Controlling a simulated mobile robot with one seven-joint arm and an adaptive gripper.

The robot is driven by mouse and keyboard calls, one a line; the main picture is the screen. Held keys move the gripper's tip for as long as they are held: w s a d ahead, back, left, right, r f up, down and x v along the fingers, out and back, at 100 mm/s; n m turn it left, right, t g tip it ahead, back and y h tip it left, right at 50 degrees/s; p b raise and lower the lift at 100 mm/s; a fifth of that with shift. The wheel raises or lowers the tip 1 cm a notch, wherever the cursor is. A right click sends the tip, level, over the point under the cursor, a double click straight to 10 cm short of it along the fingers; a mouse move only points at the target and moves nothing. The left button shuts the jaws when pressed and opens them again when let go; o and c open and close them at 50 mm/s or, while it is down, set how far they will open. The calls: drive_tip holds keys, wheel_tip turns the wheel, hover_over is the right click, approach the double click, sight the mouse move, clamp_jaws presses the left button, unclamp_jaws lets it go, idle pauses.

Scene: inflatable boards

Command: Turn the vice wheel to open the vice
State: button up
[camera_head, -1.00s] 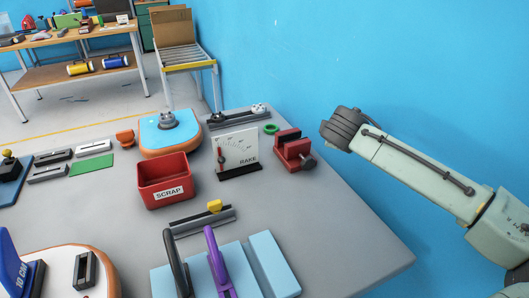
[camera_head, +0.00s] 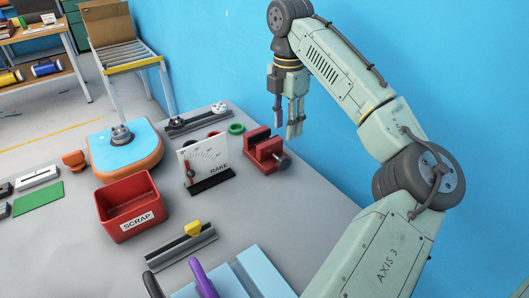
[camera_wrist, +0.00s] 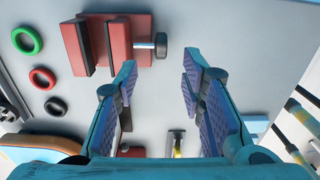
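The red vice (camera_head: 264,152) stands near the back right edge of the grey table, with two red jaws and a narrow gap between them. Its dark wheel (camera_head: 284,161) sits on a short screw at the right side. In the wrist view the vice (camera_wrist: 115,42) is at the top, and the wheel (camera_wrist: 161,46) is at the end of a silvery screw.
A red SCRAP bin (camera_head: 127,207) and a slide with a yellow knob (camera_head: 181,245) are nearer. The table right of the vice is clear; a blue wall (camera_head: 400,40) rises behind.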

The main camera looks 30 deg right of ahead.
sight(283, 163)
drive_tip(key=f, duration=0.5)
drive_tip(key=f+p, duration=0.1)
drive_tip(key=f, duration=0.4)
drive_tip(key=shift+s+f, duration=0.2)
drive_tip(key=shift+f, duration=0.05)
drive_tip(key=shift+c, duration=0.6)
clamp_jaws()
